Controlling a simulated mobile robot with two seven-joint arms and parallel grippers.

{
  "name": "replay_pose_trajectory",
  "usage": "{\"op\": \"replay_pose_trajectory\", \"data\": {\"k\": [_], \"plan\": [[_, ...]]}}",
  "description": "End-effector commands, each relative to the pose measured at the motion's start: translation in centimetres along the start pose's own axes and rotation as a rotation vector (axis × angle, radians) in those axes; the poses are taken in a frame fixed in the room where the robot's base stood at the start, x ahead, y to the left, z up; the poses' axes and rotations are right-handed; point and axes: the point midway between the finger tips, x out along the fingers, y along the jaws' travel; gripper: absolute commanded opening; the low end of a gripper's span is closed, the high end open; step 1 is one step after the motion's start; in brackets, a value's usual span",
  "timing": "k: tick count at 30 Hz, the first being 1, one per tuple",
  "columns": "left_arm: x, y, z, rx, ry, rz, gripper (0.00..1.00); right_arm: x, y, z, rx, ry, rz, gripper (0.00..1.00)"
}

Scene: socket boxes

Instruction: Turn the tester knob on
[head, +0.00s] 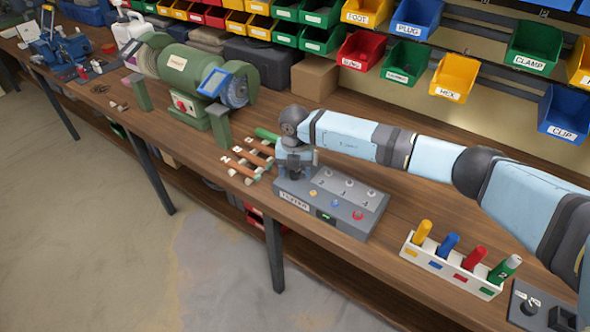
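The grey tester box (345,222) stands near the bench's front edge. A label, a small green display and yellow, blue and red round controls show on it, with several small numbered fittings along its top. My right gripper (294,172) points down at the box's left end, and its arm comes in from the right. Its fingers are too small and overlapped to tell open from shut, or whether they touch the box. Whatever lies under the gripper is hidden. A black knob (531,305) shows on a separate dark panel at the lower right. My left gripper is out of view.
A rack (450,279) with several coloured handles stands right of the tester. Several orange-brown pieces (246,166) lie left of my gripper, near a green cylinder (266,135). A green bench grinder (187,77) stands further left. Coloured bins (407,63) line the back.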

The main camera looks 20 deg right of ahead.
Motion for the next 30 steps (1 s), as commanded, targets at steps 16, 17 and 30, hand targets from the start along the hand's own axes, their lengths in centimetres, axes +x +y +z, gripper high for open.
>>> {"op": "replay_pose_trajectory", "data": {"k": [16, 17, 30], "plan": [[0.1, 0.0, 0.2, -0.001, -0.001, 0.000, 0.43, -3.2, 0.0, 0.0, -0.002, -0.002, 0.002, 0.60], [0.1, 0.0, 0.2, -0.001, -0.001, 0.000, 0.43, -3.9, 0.0, 0.1, -0.002, -0.003, 0.002, 0.60], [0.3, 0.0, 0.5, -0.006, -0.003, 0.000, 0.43, -12.5, 0.0, 0.0, -0.001, 0.000, 0.000, 0.60]]}}
